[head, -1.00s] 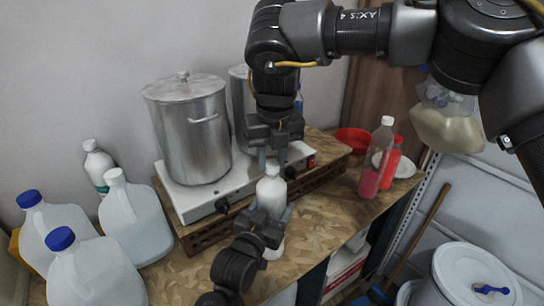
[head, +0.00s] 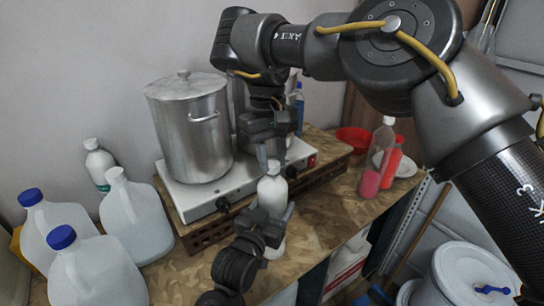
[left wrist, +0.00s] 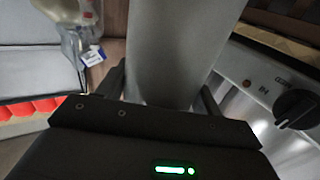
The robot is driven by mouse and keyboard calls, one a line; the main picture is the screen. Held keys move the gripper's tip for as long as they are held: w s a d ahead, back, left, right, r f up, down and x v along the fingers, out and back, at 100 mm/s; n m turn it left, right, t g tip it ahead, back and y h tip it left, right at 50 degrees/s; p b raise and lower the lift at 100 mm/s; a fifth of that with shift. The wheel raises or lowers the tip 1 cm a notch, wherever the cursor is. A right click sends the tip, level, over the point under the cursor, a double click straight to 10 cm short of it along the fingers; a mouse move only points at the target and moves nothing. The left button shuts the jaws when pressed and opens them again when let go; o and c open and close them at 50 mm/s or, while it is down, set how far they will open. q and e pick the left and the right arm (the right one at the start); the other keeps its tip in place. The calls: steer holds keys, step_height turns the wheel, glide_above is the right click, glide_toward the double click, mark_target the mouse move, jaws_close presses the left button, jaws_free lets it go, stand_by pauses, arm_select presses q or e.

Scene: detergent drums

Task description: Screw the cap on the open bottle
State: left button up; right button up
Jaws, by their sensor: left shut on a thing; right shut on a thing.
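A white bottle (head: 271,192) stands upright at the table's front edge, in front of the hot plate. My left gripper (head: 272,216) comes from below and is shut around its body. The bottle fills the middle of the left wrist view (left wrist: 175,50) between the dark fingers. My right gripper (head: 271,158) points down from above and is shut on the white cap (head: 272,168) at the bottle's top. The fingers partly hide the cap, and I cannot tell how far it sits on the thread.
A steel pot (head: 190,130) stands on the white hot plate (head: 215,195) behind the bottle. White jugs (head: 95,270) stand at the left. A pink bottle (head: 377,160) and a red bottle (head: 393,160) stand at the right by a red bowl (head: 354,138). A white drum (head: 470,270) is at lower right.

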steer(key=m, duration=0.5)
steer(key=shift+d+y, duration=0.1)
steer(key=shift+y, duration=0.2)
steer(key=m, duration=0.5)
steer(key=shift+w+y, duration=0.1)
steer(key=shift+y, duration=0.2)
steer(key=o, duration=0.9)
steer(key=shift+r, duration=2.3)
